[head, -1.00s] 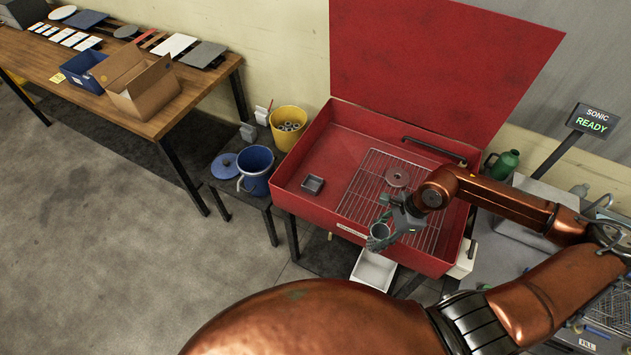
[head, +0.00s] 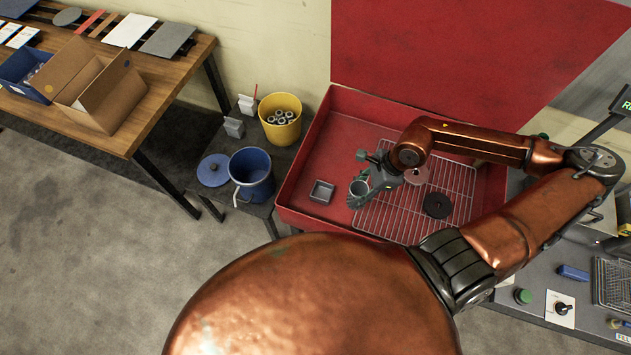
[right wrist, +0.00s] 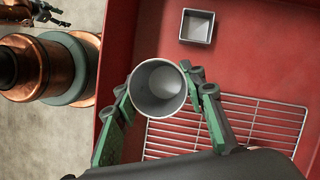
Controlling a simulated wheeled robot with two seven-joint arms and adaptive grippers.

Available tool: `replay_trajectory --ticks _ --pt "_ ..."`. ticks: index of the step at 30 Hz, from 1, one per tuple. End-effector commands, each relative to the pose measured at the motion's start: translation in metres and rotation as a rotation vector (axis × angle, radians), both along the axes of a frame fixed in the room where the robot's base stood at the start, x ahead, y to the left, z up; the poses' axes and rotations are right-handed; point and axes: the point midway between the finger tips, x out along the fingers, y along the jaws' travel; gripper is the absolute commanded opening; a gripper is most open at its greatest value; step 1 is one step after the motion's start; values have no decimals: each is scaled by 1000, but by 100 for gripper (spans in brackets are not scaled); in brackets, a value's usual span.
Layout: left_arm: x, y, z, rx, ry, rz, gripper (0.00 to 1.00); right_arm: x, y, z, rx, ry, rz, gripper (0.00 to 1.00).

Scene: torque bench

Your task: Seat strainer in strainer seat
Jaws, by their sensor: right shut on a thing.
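The strainer (head: 359,188) looks like a grey, round, open-topped cup. My right gripper (head: 362,190) is shut on it and holds it over the red basin, near the left edge of the wire rack. In the right wrist view the strainer (right wrist: 160,86) sits between the two green-sided fingers, its open mouth facing the camera. A small square grey holder (head: 321,191), possibly the strainer seat, lies on the basin floor, left of the strainer and apart from it. The holder also shows in the right wrist view (right wrist: 197,26). Part of my left gripper (right wrist: 42,12) shows at that view's top left.
The red basin (head: 312,150) has raised walls and an open lid. A blue bucket (head: 251,172) and yellow bucket (head: 280,118) stand to the left.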

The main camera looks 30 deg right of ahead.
Motion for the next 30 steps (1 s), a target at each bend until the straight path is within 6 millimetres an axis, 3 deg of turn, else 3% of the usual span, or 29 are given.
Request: replay_trajectory --ticks 7,10,13,17,21,26,30 --pt "-57 4 -9 5 68 14 58 28 9 -12 6 -2 -4 11" --pt "-69 6 -10 8 82 17 58 42 14 -18 5 -2 -3 11" --pt "-61 6 -10 8 73 15 58 58 20 -25 6 -2 -3 11" --pt "-36 5 -8 6 43 9 58 83 31 -37 7 -1 -1 11" --pt "-19 4 -7 4 19 6 58 103 39 -63 6 5 0 11" --pt "-20 4 -7 5 22 6 58 119 44 -84 3 4 0 11" --pt "-32 5 -8 5 37 9 58 124 45 -91 2 3 2 11"
